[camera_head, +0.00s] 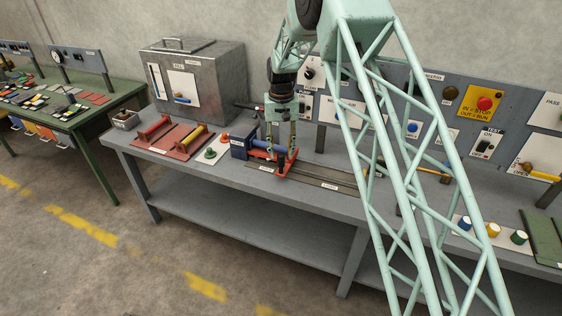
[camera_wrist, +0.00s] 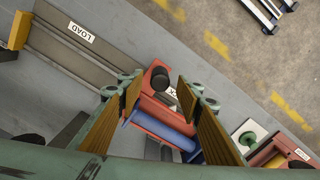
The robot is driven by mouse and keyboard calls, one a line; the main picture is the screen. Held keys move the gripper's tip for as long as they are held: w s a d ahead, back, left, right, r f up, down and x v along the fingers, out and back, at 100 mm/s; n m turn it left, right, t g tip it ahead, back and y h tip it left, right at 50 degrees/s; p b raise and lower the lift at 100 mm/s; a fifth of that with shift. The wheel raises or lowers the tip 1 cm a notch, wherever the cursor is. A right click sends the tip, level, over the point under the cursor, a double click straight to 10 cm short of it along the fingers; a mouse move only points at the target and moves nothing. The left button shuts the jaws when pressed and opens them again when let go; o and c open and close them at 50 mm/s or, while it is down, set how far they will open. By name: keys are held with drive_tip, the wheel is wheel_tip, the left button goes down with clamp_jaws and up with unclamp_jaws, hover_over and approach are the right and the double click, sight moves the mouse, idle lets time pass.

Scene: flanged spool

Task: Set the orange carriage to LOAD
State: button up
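The orange carriage (camera_head: 287,168) sits at the left part of the rail (camera_head: 318,178) on the bench. In the wrist view the carriage (camera_wrist: 158,118), with a black knob (camera_wrist: 160,77), lies below and between my fingers. The LOAD label (camera_head: 330,186) is on the rail's front, to the right of the carriage; it also shows in the wrist view (camera_wrist: 81,32), at upper left. My gripper (camera_head: 281,150) points down over the carriage and is open; in the wrist view its fingers (camera_wrist: 160,88) stand apart. I cannot tell whether they touch the carriage. Another label is partly hidden.
Red trays (camera_head: 169,137) and a metal cabinet (camera_head: 193,75) stand to the left. The panel (camera_head: 420,103) with buttons is behind. The rail toward LOAD looks clear.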

drive_tip(key=shift+f, duration=2.65)
drive_tip(key=shift+c, duration=0.2)
clamp_jaws()
